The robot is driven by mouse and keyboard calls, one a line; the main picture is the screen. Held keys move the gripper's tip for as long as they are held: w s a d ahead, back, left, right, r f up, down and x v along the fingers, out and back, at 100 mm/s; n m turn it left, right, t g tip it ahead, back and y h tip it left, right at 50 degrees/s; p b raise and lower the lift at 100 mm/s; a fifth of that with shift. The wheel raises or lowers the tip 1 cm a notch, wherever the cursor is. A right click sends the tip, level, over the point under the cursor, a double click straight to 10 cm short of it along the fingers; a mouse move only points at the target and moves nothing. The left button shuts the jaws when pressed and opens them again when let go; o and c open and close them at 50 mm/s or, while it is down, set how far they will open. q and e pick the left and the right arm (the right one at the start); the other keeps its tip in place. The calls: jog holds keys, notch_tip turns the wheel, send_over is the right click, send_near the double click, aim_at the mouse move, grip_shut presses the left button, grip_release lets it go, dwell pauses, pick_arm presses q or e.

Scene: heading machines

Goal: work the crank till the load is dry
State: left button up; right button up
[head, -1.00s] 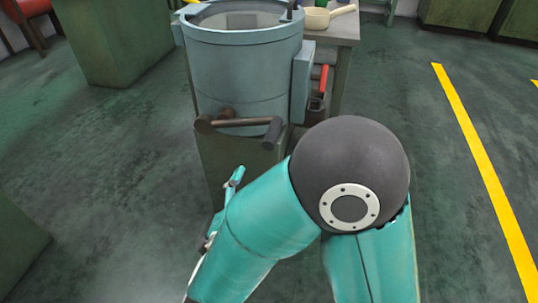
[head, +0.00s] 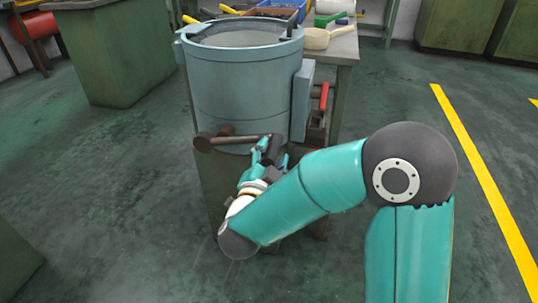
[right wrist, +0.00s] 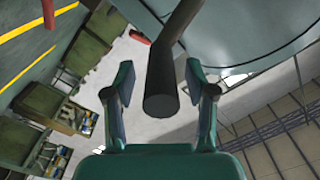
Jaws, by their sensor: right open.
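The crank is a brown arm (head: 238,141) on the front of a grey-blue drum machine (head: 245,85), with a dark grip (head: 274,150) at its right end. My right gripper (head: 268,160) is at that grip in the head view. In the right wrist view the grip (right wrist: 161,95) stands between the two open fingers of my right gripper (right wrist: 160,108), with gaps on both sides. The drum's top is open; its inside looks grey, and I cannot make out the load. My left gripper is not in view.
A red lever (head: 323,96) sticks out on the drum's right side. Green cabinets (head: 125,50) stand at the back left. The floor at right is clear, with a yellow line (head: 480,180).

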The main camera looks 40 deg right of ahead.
jog(key=shift+w+d, duration=0.45)
jog(key=shift+d, duration=0.1)
grip_shut()
